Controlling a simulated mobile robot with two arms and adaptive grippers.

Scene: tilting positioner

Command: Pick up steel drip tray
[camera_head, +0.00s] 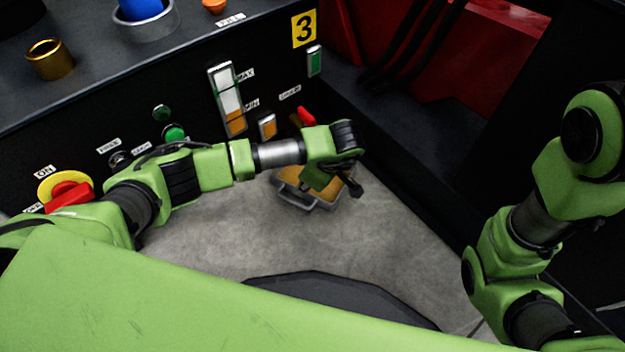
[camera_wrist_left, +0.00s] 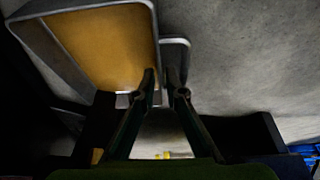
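The steel drip tray (camera_head: 312,205) sits on the grey floor by the dark machine panel, with an orange-yellow inside and grey metal rim. A handle loop shows on its front side. My left gripper (camera_head: 345,185) is over the tray's right part and hides some of it. In the left wrist view the tray (camera_wrist_left: 75,12) fills the upper left, with a handle loop at its right edge. There the left gripper's fingertips (camera_wrist_left: 161,74) are a narrow gap apart, close to the rim and handle; contact cannot be told. My right gripper is out of view.
The machine panel (camera_head: 80,150) with a level gauge (camera_head: 228,98), green buttons and a red-yellow switch (camera_head: 66,190) stands behind my left arm. A dark wall and red structure (camera_head: 455,60) bound the right. Bare floor (camera_head: 230,230) lies in front of the tray.

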